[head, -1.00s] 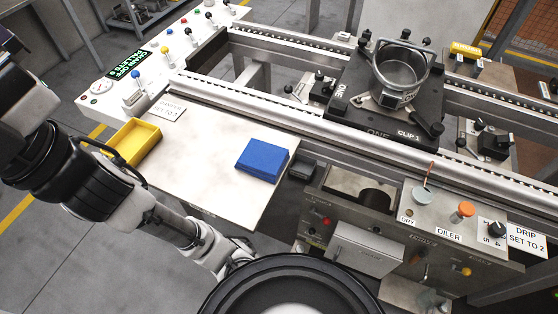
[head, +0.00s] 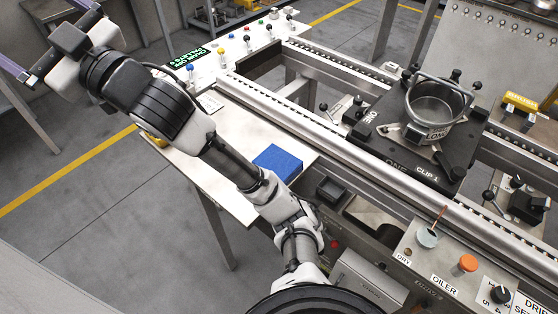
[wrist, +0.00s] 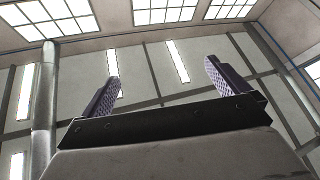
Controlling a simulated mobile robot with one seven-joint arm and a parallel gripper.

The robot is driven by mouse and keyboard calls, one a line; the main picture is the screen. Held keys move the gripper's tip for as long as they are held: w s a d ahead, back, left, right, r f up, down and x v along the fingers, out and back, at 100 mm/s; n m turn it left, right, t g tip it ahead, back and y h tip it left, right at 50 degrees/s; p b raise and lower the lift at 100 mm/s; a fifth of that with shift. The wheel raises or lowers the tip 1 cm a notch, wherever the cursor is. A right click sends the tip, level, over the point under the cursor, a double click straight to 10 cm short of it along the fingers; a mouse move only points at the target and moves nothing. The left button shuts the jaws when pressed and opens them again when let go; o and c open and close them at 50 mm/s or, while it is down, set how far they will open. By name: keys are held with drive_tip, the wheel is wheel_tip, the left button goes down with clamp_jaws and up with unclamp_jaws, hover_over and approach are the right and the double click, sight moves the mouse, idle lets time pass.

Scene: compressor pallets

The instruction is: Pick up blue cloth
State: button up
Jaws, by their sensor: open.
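The blue cloth (head: 278,161) is a flat folded square lying on the right end of the white table (head: 230,189), partly close behind my arm in the head view. My gripper (head: 45,40) is at the upper left of the head view, raised and well away from the cloth. In the wrist view my gripper (wrist: 166,78) shows two separated fingers with nothing between them. It points up at the ceiling and windows, and the cloth is not in that view.
My arm crosses above the table and hides most of the yellow tray (head: 152,139). A rail conveyor (head: 330,140) runs behind the cloth, carrying a black pallet (head: 402,165) with a metal pot (head: 436,106). An oiler box (head: 440,262) stands at the right front.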

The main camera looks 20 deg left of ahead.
drive_tip(key=w+a+f+m+t+h, duration=0.2)
drive_tip(key=w+f+h, duration=0.5)
drive_tip(key=w+f, duration=0.15)
drive_tip(key=m+g+h+p, duration=0.15)
drive_tip(key=m+h, duration=0.45)
drive_tip(key=h, duration=1.1)
hover_over(276, 161)
drive_tip(key=shift+g, duration=0.45)
drive_tip(key=f, duration=2.5)
drive_tip(key=shift+a, duration=0.25)
drive_tip(key=shift+d+f+p, duration=0.15)
drive_tip(key=shift+f+p, duration=0.2)
drive_tip(key=shift+f, duration=1.2)
drive_tip(key=shift+d+f+p, duration=0.1)
drive_tip(key=shift+f+p, duration=0.25)
drive_tip(key=shift+f, duration=1.15)
